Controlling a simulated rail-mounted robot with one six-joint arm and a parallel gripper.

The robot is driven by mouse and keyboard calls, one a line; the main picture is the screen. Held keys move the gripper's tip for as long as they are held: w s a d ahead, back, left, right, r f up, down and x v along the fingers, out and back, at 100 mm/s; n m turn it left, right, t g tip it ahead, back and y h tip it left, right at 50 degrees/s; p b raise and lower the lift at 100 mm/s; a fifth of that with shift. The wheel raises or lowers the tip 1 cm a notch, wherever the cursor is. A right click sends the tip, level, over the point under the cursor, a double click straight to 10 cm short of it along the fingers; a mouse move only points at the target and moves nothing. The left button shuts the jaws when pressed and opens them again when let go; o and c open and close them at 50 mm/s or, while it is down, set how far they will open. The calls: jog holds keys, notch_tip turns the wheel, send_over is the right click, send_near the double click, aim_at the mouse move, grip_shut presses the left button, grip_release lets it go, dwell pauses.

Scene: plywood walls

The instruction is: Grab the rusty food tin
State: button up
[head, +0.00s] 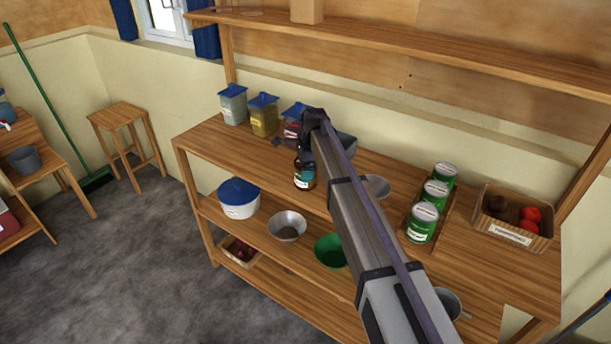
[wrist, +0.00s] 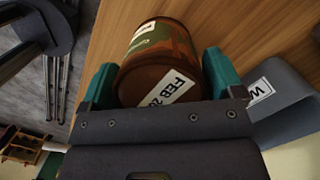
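The rusty food tin (wrist: 158,62) has a brown rusted end, an orange and green side and a white label reading "FEB 20". In the wrist view it stands between the two teal fingers of my gripper (wrist: 160,80), one finger on each side and very close to it. Whether the fingers press on it I cannot tell. In the head view my gripper (head: 310,150) points down at the shelf's front edge. The brown tin (head: 299,181) shows below it, partly covered by the gripper.
The wooden shelf unit (head: 210,143) holds blue-lidded jars (head: 263,115) to the left, a grey bin (wrist: 280,97) beside the tin, green cans (head: 423,222) and a produce box (head: 512,218) to the right. An upper shelf (head: 450,55) runs above. Floor lies in front.

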jog(key=c, duration=0.9)
